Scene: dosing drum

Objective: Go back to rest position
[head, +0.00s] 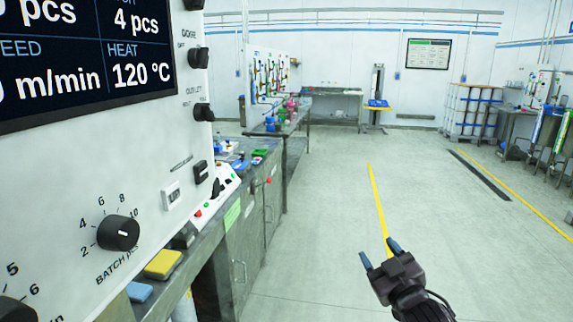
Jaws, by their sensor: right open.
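My right gripper (380,253) is at the lower right of the head view, above the open grey floor. Its two blue-tipped fingers stand apart and nothing is between them. It is clear of the machine and the bench. My left gripper is not in the head view. The white control panel (150,158) fills the left side, close to the camera. It carries a dark display (85,60) reading HEAT 120 °C and a black batch knob (118,232).
A grey workbench (235,235) runs away along the left, with a yellow sponge-like block (163,263) and a blue one (139,291) on it. A caged white tank (470,110) stands far right. The floor (330,200) in the middle is free, with a yellow line (377,205).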

